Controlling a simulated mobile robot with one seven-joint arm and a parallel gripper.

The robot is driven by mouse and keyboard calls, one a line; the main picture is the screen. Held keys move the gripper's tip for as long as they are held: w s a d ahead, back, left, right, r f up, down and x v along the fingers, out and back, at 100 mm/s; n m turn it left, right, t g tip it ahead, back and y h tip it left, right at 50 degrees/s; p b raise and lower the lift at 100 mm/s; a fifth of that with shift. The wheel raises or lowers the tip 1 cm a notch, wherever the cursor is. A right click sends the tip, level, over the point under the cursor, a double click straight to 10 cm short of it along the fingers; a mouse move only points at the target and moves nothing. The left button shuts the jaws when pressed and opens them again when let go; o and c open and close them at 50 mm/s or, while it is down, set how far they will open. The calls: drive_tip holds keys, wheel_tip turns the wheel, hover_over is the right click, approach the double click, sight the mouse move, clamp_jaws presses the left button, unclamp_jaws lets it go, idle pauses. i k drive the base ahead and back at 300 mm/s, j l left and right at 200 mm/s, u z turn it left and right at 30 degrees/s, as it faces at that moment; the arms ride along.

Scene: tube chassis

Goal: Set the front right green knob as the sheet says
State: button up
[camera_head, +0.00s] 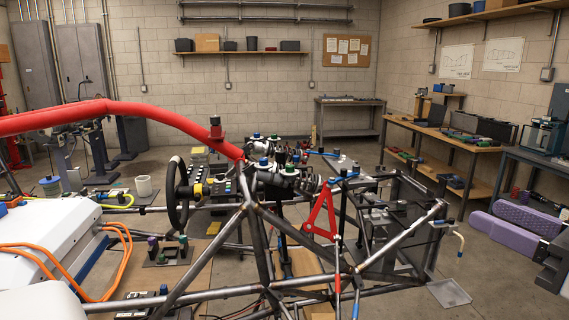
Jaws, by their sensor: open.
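A tubular chassis frame (240,210) of bare metal fills the middle, with a red tube (120,108) running in from the left. Small coloured caps or knobs sit on the parts around it. My gripper is not in view.
A steering wheel (177,194) stands left of centre. A white housing (40,240) with orange cables (118,262) is at the lower left. A red triangular bracket (320,215) stands among the tubes. A workbench (440,135) lines the right wall. Bare floor shows at the lower right.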

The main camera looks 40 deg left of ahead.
sight(289, 168)
drive_tip(key=i+j, duration=0.1)
drive_tip(key=j, duration=0.35)
drive_tip(key=i+j, duration=0.1)
drive_tip(key=j, duration=0.4)
drive_tip(key=i+j, duration=0.1)
drive_tip(key=j, duration=0.35)
drive_tip(key=i+j, duration=0.15)
drive_tip(key=j, duration=0.3)
